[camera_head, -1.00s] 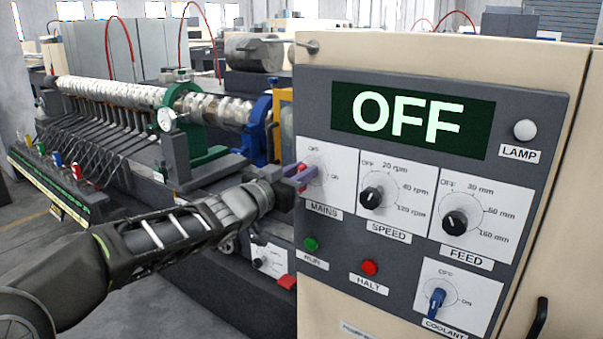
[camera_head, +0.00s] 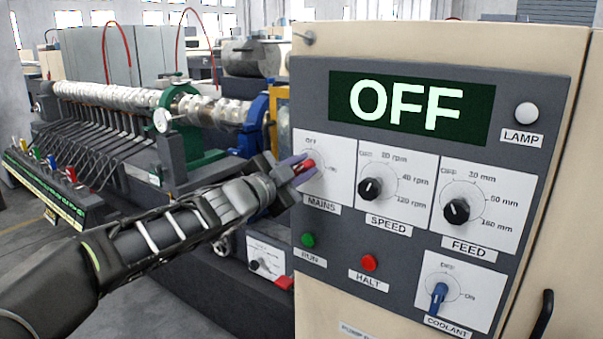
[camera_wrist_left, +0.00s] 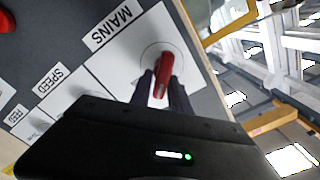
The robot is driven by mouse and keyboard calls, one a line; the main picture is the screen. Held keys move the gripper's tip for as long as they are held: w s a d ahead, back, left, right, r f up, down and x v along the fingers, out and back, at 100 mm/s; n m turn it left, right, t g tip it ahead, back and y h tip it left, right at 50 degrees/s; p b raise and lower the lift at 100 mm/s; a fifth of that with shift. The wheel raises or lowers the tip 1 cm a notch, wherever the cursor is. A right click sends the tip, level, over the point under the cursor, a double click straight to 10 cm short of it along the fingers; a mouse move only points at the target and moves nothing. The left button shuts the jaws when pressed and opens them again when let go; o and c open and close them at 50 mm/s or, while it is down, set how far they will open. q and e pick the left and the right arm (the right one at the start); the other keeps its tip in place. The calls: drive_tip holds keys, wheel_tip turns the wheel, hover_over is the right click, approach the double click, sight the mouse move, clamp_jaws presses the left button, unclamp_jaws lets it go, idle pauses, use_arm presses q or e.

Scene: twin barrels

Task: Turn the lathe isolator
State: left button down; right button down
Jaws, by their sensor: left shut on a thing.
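The lathe isolator is the red handle (camera_head: 308,164) on the white MAINS plate (camera_head: 341,190), at the left of the control panel. My left gripper (camera_head: 297,172) comes in from the left with its purple fingers closed around the handle. In the left wrist view the red handle (camera_wrist_left: 162,77) stands between the two dark fingers (camera_wrist_left: 162,91). Its lower part is hidden there by the gripper body. In the head view the handle looks slanted, but I cannot tell its exact setting between OFF and ON. The panel display (camera_head: 410,107) reads OFF. My right gripper is out of view.
Right of the isolator are the SPEED knob (camera_head: 370,188) and FEED knob (camera_head: 456,211). Below are the green RUN button (camera_head: 308,240), red HALT button (camera_head: 369,263) and blue COOLANT switch (camera_head: 438,297). The lathe (camera_head: 120,97) stands behind my arm at left.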

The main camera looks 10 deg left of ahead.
use_arm(q)
drive_tip(key=m+b, duration=0.1)
drive_tip(key=m, duration=0.1)
drive_tip(key=f+m+b, duration=0.1)
drive_tip(key=m, duration=0.1)
drive_tip(key=shift+d+m, duration=0.15)
drive_tip(key=shift+m, duration=0.15)
drive_tip(key=m+b, duration=0.1)
drive_tip(key=m, duration=0.3)
drive_tip(key=shift+f, duration=0.15)
drive_tip(key=c, duration=1.4)
unclamp_jaws()
drive_tip(key=shift+s, duration=0.1)
drive_tip(key=v, duration=0.7)
drive_tip(key=shift+s, duration=0.35)
